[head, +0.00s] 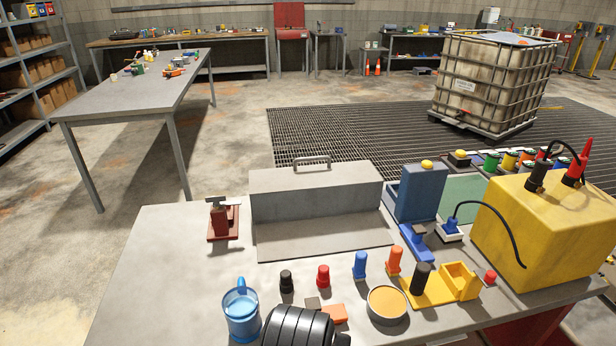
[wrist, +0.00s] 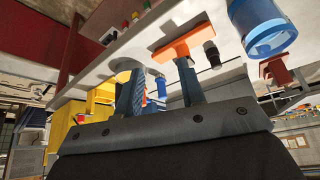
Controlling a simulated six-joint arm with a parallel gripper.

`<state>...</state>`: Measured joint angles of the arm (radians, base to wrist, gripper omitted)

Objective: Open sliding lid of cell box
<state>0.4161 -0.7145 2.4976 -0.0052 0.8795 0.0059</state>
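A grey metal box (head: 315,205) with a bar handle (head: 312,161) on its flat top stands at the back of the near table; a flat grey plate (head: 325,243) lies along its front. It looks like the cell box, but no label shows, and I see no lid gap. My gripper (wrist: 158,84) shows in the wrist view, its two dark fingers apart with nothing between them. The wrist picture looks upside down. An orange piece (wrist: 183,42) shows beyond the fingers. The grey box is not clearly visible in the wrist view. In the head view the fingers cannot be made out.
A blue mug (head: 241,315), red stand (head: 222,221), orange-filled bowl (head: 387,303) and several small coloured cylinders crowd the near table (head: 160,270). A blue block (head: 421,192) with a yellow knob and a yellow unit (head: 550,232) with cables stand to the right. The left front of the table is clear.

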